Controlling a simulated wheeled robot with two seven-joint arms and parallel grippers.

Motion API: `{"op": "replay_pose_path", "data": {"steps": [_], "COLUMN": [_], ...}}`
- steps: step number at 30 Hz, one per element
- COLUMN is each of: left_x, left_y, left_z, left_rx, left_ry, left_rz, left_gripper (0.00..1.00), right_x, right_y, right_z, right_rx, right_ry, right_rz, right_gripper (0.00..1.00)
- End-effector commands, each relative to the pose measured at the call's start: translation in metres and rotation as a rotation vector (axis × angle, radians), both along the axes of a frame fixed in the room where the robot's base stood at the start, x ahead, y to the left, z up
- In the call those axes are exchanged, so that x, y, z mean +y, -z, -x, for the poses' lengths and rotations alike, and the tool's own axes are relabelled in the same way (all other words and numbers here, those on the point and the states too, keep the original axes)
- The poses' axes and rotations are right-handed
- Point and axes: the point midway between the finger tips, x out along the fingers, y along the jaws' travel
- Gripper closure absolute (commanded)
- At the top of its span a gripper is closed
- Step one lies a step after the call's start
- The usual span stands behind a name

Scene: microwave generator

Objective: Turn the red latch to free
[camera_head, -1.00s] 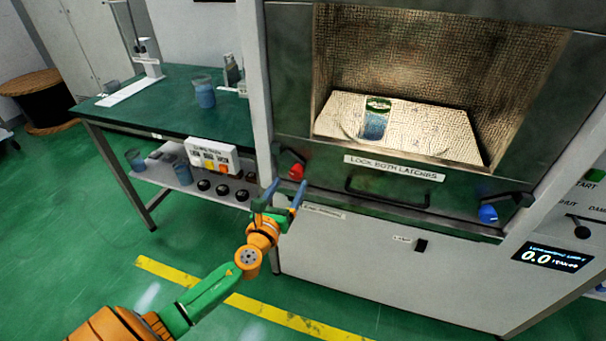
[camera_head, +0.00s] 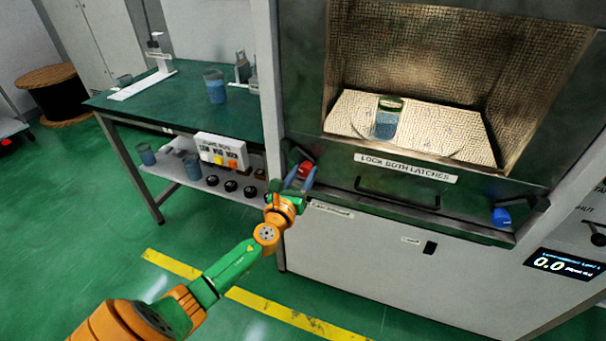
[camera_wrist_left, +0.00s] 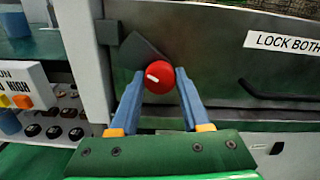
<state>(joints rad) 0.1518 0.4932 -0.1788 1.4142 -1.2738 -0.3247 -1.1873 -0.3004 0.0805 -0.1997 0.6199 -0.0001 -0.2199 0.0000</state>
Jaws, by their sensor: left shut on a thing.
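The red latch (camera_head: 306,168) sits at the lower left of the microwave door, and its round red knob with a white mark also shows in the wrist view (camera_wrist_left: 158,76). A dark angled latch plate (camera_wrist_left: 136,50) shows behind the knob, up and to the left. My left gripper (camera_head: 302,176) has its blue fingers on either side of the knob and is shut on it. In the wrist view the fingertips (camera_wrist_left: 158,78) flank the knob. My right gripper is not in view.
A blue latch (camera_head: 501,217) is at the door's lower right. A black door handle (camera_head: 398,190) and a "LOCK BOTH LATCHES" label (camera_head: 406,168) lie between. A beaker of blue liquid (camera_head: 386,120) stands inside the chamber. A green-topped bench (camera_head: 180,105) stands to the left.

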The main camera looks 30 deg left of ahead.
Motion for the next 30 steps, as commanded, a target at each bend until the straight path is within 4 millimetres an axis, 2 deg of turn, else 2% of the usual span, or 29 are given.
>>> {"op": "replay_pose_path", "data": {"steps": [11, 30], "left_x": [0.0, 0.0], "left_y": [0.001, 0.001], "left_z": [0.0, 0.0], "left_rx": [-0.035, -0.174], "left_ry": [0.0, 0.0], "left_rz": [0.142, 0.723], "left_gripper": [1.0, 1.0], "right_x": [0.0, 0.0], "right_y": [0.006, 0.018], "right_z": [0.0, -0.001], "right_rx": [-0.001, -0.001], "right_ry": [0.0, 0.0], "right_rz": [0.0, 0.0], "right_gripper": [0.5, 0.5]}}
